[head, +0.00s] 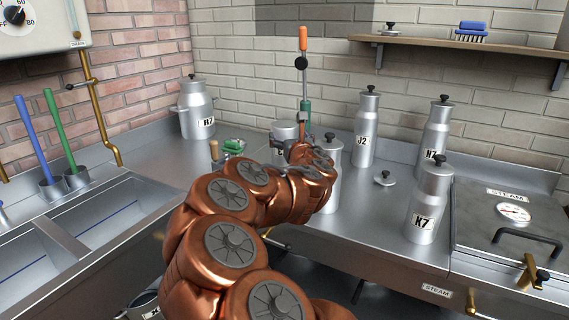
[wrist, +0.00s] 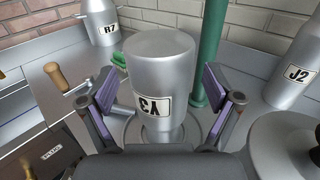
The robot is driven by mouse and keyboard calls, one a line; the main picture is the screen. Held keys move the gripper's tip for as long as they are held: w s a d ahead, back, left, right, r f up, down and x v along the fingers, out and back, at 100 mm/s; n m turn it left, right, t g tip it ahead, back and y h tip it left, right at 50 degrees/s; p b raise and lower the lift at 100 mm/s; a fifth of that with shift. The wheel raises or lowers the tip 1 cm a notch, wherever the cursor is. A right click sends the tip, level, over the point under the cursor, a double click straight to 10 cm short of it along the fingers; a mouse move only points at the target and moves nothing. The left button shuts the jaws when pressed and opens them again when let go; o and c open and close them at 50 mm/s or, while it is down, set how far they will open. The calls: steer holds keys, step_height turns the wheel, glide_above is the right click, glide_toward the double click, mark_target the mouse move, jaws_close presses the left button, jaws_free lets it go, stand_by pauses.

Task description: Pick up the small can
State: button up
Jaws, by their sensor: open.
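A small silver can (wrist: 160,70) stands upside down, neck downward, on a round base beside a green post (wrist: 210,50) in the wrist view. Its label reads inverted. In the head view the can (head: 285,129) shows just left of the post, its lower part hidden by my arm. My gripper (wrist: 158,82) is open, with one purple-padded finger on each side of the can. Gaps show between the pads and the can, so I see no grip. In the head view my gripper is largely hidden among the copper arm links.
Can R7 (head: 197,108) stands at the back left. Cans J2 (head: 366,130), N7 (head: 434,130) and K7 (head: 430,205) stand to the right. Another can (head: 331,180) is close beside my wrist. A wooden handle (wrist: 55,75) and green item (wrist: 119,62) lie left of the gripper.

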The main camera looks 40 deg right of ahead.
mark_target(283, 165)
step_height(283, 165, down, 13)
steer(key=b, duration=1.1)
steer(key=shift+f, duration=0.1)
steer(key=shift+b+x, duration=0.55)
steer(key=shift+x, duration=3.35)
steer(key=c, duration=1.3)
